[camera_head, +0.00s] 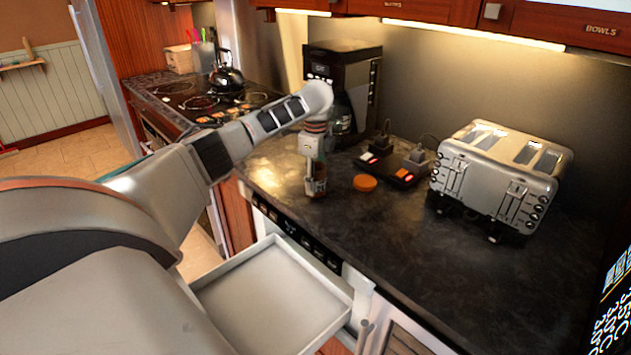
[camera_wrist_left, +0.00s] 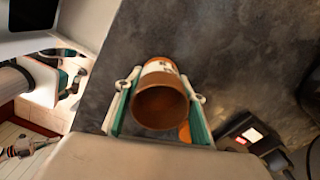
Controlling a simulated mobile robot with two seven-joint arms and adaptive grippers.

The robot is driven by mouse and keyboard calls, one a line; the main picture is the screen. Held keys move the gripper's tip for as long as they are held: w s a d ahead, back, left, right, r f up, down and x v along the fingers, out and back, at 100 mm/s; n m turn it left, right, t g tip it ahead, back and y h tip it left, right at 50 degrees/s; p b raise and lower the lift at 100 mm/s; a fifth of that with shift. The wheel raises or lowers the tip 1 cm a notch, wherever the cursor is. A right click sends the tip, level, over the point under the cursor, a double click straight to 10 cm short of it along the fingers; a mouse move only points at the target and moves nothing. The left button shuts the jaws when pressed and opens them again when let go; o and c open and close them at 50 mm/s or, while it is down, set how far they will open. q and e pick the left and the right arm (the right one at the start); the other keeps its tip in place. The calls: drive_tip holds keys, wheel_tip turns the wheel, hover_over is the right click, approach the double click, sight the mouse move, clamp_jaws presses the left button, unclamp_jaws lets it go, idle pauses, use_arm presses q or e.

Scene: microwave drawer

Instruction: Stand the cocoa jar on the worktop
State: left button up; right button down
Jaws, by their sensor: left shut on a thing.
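The cocoa jar (camera_head: 316,186) is a small brown jar with a pale label. It is upright at the front left part of the dark worktop (camera_head: 400,255). I cannot tell whether its base touches the surface or hangs just above it. My left gripper (camera_head: 315,170) points down and is shut around the jar. In the left wrist view the green-padded fingers of the gripper (camera_wrist_left: 159,112) lie on either side of the jar (camera_wrist_left: 160,106), whose round brown top faces the camera. My right gripper is not in view.
An orange disc (camera_head: 365,183) lies on the worktop just right of the jar. Behind are a coffee machine (camera_head: 345,85) and a dark block with plugs (camera_head: 395,165); a silver toaster (camera_head: 500,180) stands right. An empty white drawer (camera_head: 275,295) is open below. The front right worktop is clear.

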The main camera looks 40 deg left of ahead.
use_arm(q)
drive_tip(key=shift+f, duration=0.1)
drive_tip(key=o, duration=1.2)
drive_tip(key=shift+o, duration=0.2)
wheel_tip(320, 180, up, 12)
